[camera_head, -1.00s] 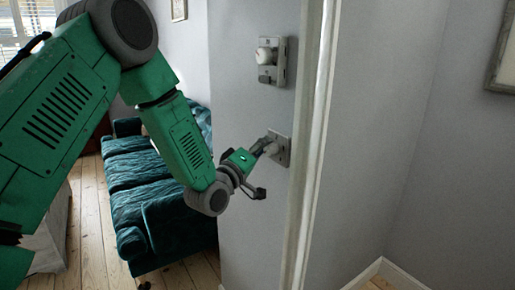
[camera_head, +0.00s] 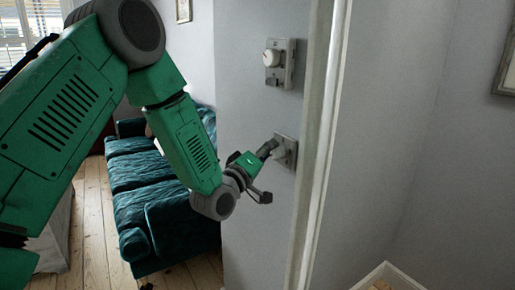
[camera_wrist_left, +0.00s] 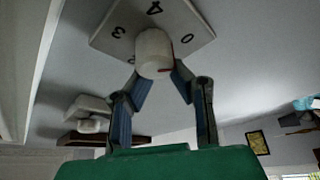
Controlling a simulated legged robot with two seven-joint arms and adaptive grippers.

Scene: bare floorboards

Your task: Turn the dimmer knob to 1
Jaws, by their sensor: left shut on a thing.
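The dimmer knob (camera_wrist_left: 154,50) is a white round knob on a pale square plate (camera_wrist_left: 198,22) with black numbers. In the left wrist view 3, 4 and 0 are readable, and another mark is partly hidden. A red mark shows at the knob's lower right edge. In the head view the plate (camera_head: 291,158) is on the narrow wall beside the door frame. My left gripper (camera_head: 268,149) reaches it from the left, its two fingers on either side of the knob and shut on it. Which number the knob points to cannot be told. My right gripper is not in view.
A second wall unit (camera_head: 279,62) with a round dial is above the dimmer. A white door frame (camera_head: 318,140) stands just right of it. A teal sofa (camera_head: 135,190) is behind my arm at the left. Bare floorboards (camera_head: 92,225) show at lower left.

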